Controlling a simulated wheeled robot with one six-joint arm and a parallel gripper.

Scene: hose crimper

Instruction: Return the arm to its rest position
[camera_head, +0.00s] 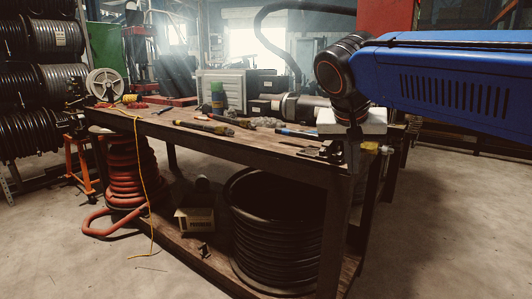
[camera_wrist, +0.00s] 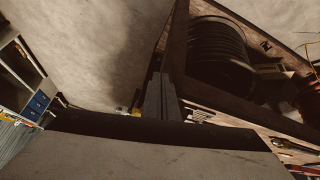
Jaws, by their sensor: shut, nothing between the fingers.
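My arm (camera_head: 455,85) reaches in from the right in the head view as a long blue link with a dark wrist joint. My gripper (camera_head: 353,160) hangs below the wrist at the right end of the workbench (camera_head: 230,147), pointing down, and overlaps the bench's front corner in the picture. In the wrist view my gripper (camera_wrist: 161,88) shows as dark, narrow fingers close together, with nothing seen between them. Whether the fingertips touch the bench edge, I cannot tell. A broad grey surface fills the bottom of the wrist view.
Hose reels (camera_head: 50,80) stand at left. The floor (camera_head: 455,230) at right is clear.

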